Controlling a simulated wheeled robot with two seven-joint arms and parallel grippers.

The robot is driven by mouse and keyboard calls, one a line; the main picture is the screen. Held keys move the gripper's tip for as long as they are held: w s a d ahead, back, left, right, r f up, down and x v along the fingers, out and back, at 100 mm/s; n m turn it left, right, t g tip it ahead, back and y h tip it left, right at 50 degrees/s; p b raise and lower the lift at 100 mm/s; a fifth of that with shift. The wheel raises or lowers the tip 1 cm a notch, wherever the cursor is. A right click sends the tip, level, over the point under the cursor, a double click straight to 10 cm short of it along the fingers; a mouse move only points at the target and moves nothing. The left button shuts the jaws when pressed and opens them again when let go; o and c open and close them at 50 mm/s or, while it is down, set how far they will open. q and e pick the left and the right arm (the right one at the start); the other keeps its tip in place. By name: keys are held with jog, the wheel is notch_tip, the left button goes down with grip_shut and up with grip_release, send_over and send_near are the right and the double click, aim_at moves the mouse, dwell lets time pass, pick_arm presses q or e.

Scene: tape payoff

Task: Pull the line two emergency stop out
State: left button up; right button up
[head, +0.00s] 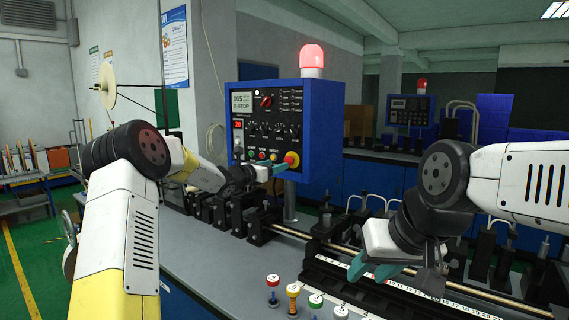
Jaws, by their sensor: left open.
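A blue control box (315,130) stands behind the bench with a display (241,103) that reads 005 and E-STOP. A red emergency stop knob (292,159) with a yellow collar sits at its lower right. No line number is legible to me on the box. My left gripper (279,169) is open, its teal fingers just below and left of the knob; I cannot tell whether they touch it. My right gripper (371,271) is open and empty above the bench at the lower right.
A red lamp (312,57) is lit on top of the box. A second blue panel (410,110) with a red lamp stands farther back. Black fixtures (246,215) and a metal rail (411,266) run along the bench. Several coloured knobs (293,291) stand at the front.

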aim_at(287, 161)
pick_arm(q)
jog(key=x, duration=0.6)
jog(key=shift+w+d, duration=0.2)
jog(key=shift+d, duration=0.05)
grip_shut()
dwell(1.2)
